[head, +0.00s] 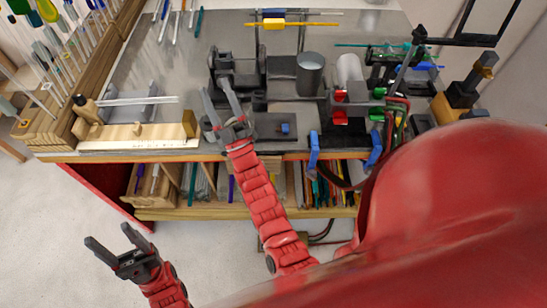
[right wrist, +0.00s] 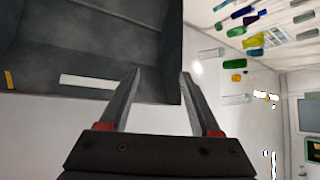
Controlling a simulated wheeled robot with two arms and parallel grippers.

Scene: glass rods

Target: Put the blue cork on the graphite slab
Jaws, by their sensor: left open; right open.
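The blue cork (head: 285,128) is a small blue piece on a dark flat slab, which looks like the graphite slab (head: 262,131), near the bench's front edge. My right gripper (head: 217,86) is open and above the bench, left of the slab and apart from the cork. In the right wrist view its open fingers (right wrist: 160,73) have nothing visible between them, and the cork is not seen there. My left gripper (head: 108,236) is open and empty, low in front of the bench at the left, over the floor.
A dark apparatus (head: 237,78) stands behind my right gripper. A grey cylinder (head: 310,74) stands behind the slab. Clamps and hoses crowd the right side. A wooden holder (head: 138,136) lies at the front left. Blue clips (head: 314,152) rise at the front edge.

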